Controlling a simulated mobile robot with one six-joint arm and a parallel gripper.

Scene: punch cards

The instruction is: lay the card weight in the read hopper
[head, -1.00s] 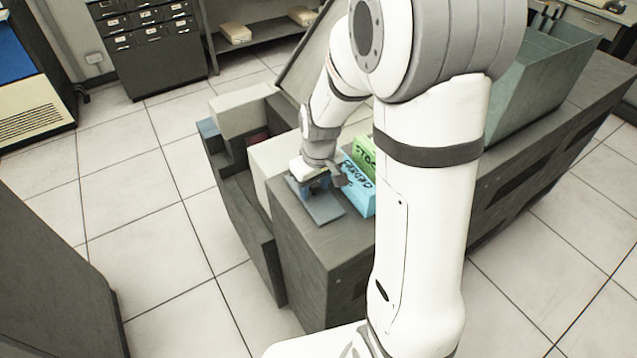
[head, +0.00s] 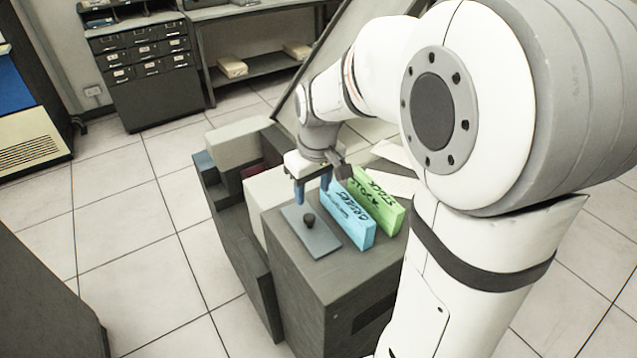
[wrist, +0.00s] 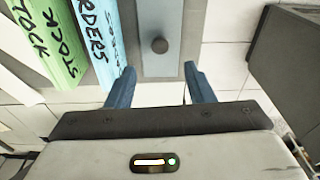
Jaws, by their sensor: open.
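The card weight (head: 325,243) is a flat grey plate with a dark round knob. It lies flat on the dark grey top of the near cabinet, left of the blue card deck (head: 347,217). In the wrist view the card weight (wrist: 178,62) is ahead, with its knob centred between my fingers. My gripper (head: 312,195) is open and empty, above and behind the knob, apart from it. In the wrist view both blue fingers of my gripper (wrist: 159,70) are spread. I cannot tell for certain which part of the machine is the read hopper.
A green card deck (head: 377,205) stands beside the blue one, close to my gripper. Left of the cabinet are a white block (head: 266,188), a dark red part (head: 254,170) and stepped grey housings (head: 237,150). Tiled floor (head: 120,240) is clear at left.

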